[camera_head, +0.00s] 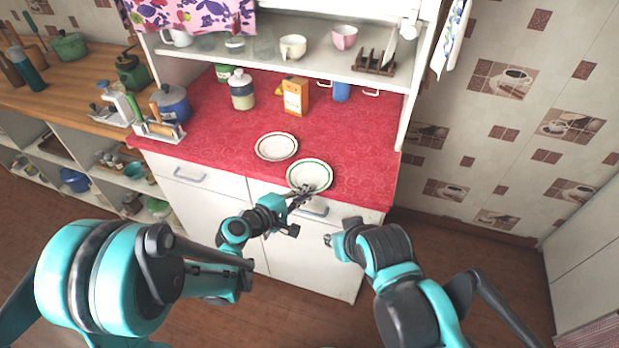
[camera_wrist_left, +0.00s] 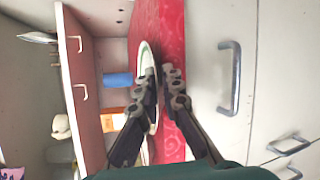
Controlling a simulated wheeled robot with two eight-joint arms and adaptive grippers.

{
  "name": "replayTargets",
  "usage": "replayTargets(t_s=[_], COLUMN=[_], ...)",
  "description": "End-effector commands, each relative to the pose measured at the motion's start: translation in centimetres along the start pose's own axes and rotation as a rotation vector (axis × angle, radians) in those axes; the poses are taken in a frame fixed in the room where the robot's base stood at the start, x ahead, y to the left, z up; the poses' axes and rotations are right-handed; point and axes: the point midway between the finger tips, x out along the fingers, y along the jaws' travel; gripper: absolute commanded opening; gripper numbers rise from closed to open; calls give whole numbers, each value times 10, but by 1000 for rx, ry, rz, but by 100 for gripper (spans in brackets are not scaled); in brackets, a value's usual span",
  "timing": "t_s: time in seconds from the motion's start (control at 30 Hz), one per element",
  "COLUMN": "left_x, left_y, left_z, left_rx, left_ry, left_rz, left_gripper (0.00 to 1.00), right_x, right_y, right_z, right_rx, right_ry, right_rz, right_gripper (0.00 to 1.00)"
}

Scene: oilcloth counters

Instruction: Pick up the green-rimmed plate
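The green-rimmed plate (camera_head: 311,173) lies at the front edge of the red counter, below and right of a second plate. In the left wrist view the green-rimmed plate (camera_wrist_left: 146,57) shows nearly edge-on. My left gripper (camera_head: 303,190) is at the plate's front rim. In the left wrist view its fingers (camera_wrist_left: 160,75) have a narrow gap between them, with one finger overlapping the plate and the other over the red counter. I cannot see firm contact on both sides of the rim. My right gripper (camera_head: 328,240) is small and partly hidden by its arm, in front of the cabinet.
The second plate (camera_head: 276,146) lies close behind to the left. An orange box (camera_head: 296,95), a canister (camera_head: 242,90) and a blue pot (camera_head: 172,102) stand farther back. A shelf with cups overhangs the counter's rear. The drawer handle (camera_head: 313,211) sits just below my left gripper.

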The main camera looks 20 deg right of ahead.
Motion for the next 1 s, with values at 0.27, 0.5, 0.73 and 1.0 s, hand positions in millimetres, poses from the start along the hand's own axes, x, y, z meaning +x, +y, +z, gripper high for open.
replayTargets(t_s=[0.27, 0.5, 0.73, 1.0], left_x=[0, -6, -29, -67], left_y=[1, 20, 44, 54], left_z=[0, 6, 38, 95], left_rx=[0, 0, 0, 1], left_ry=[0, 0, -3, -4], left_rz=[0, 0, -1, -1], left_gripper=[0, 0, 0, 0], right_x=[0, -10, -26, -42], right_y=[0, 0, 0, 0], right_z=[0, -7, -19, -30], right_rx=[0, 0, 0, 0], right_ry=[0, 0, 0, 0], right_rz=[0, 0, 0, 0], right_gripper=[29, 29, 29, 29])
